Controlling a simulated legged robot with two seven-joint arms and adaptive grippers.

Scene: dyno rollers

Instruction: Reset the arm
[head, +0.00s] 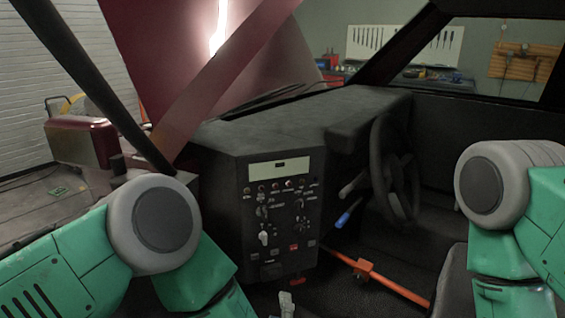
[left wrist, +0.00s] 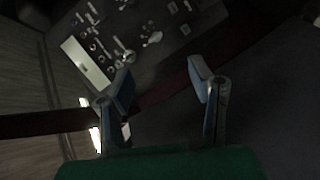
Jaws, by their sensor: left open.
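My left arm comes in from the left in the head view, green with a grey joint, and its gripper is outside that view. My left gripper (left wrist: 163,88) shows in the left wrist view with its two fingers spread apart and nothing between them. Beyond the fingers is the dark control panel (left wrist: 140,32) with its switches and pale display strip. The same control panel (head: 282,215) faces me in the middle of the head view. My right arm shows at the right of the head view, but its gripper is out of frame.
A black steering wheel (head: 388,168) is right of the panel. A blue-handled lever (head: 343,219) and an orange bar (head: 385,282) are below it. A dark red pillar (head: 215,85) slants across the left. A dark seat (head: 455,285) is at lower right.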

